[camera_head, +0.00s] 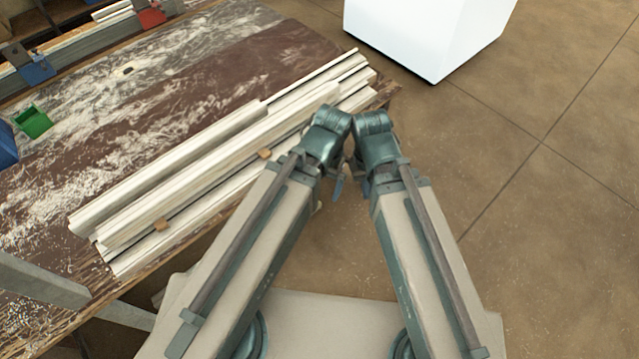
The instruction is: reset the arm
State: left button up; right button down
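My two arms reach up from the bottom and their elbow ends nearly meet at the middle of the picture. Only a small blue-grey part, which seems to be my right gripper (338,187), shows in the gap between the arms. Its fingers are too small and covered to read. My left gripper is hidden behind the arm links. No object can be made out in either gripper.
A worn, dusty workbench (215,88) fills the left. A stack of long white profiles (180,190) lies along its near edge, close by my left arm. Clamps, one red (150,14) and one blue (38,70), and a green block (33,122) are farther left. A white box (415,35) stands behind; floor at right is clear.

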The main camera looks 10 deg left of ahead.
notch_tip(320, 180, down, 8)
jog(key=b, duration=0.7)
jog(key=shift+b, duration=0.4)
